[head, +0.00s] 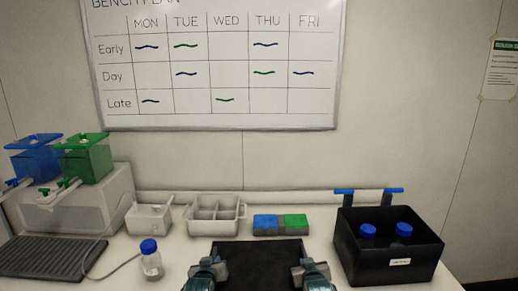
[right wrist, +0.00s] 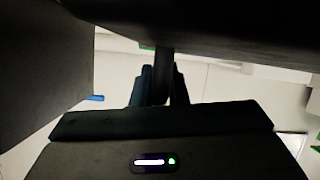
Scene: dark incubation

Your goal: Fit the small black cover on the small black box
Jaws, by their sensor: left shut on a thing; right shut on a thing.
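The small black box (head: 388,262) stands open-topped on the bench at the right in the head view, with a white label on its front. A flat dark piece, seemingly the small black cover (head: 260,262), is at the bottom middle, left of the box and apart from it. My left gripper (head: 217,268) is shut on its left side and my right gripper (head: 300,270) on its right side. In the right wrist view, my right gripper (right wrist: 160,88) is shut on a dark strip of the cover (right wrist: 163,60). The cover's lower part is cut off in the head view.
Blue-capped bottles (head: 403,231) stand in the box. A blue-ended bar (head: 369,191) is behind it. Bench between cover and box is narrow.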

